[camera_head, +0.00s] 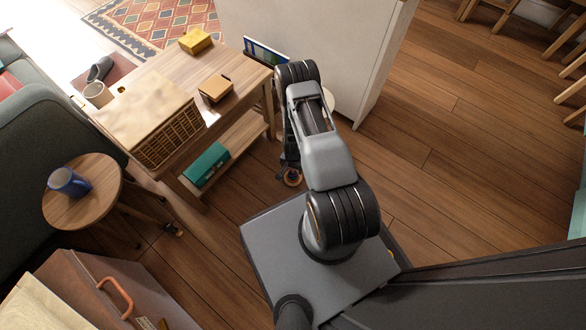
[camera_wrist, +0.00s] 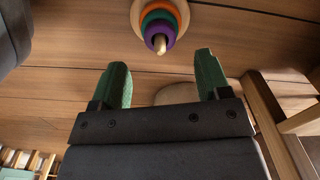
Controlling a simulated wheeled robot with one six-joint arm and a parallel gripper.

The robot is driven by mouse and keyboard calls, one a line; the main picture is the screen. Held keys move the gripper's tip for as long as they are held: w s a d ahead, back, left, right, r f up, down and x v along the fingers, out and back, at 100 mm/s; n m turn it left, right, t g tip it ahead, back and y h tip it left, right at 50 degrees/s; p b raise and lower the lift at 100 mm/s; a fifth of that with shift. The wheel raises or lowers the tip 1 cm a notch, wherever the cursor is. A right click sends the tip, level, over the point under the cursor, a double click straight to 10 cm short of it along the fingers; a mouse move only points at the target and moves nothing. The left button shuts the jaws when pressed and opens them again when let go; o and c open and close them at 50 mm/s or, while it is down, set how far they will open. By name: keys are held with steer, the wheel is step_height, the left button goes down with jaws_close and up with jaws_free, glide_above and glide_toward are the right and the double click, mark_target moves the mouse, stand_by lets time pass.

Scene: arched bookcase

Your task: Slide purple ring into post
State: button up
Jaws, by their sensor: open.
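The wrist view shows a ring toy at the top centre: a pale post (camera_wrist: 160,44), a purple ring (camera_wrist: 158,28) that appears to be around it, then a teal ring and an orange ring (camera_wrist: 159,13) on a tan wooden base (camera_wrist: 137,18). My gripper (camera_wrist: 163,72) is open with green fingers spread and nothing between them. The toy is beyond the fingertips, apart from them.
A wooden table (camera_head: 158,75) with a basket (camera_head: 168,134) and a lower shelf holding a teal box (camera_head: 206,165) stands left of my arm. A round side table (camera_head: 83,204) with a blue mug (camera_head: 69,182) is farther left. A white cabinet (camera_head: 308,45) stands behind.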

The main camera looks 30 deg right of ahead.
mark_target(293, 171)
step_height(293, 171, up, 9)
steer(key=p, duration=0.3)
steer(key=shift+f, duration=0.2)
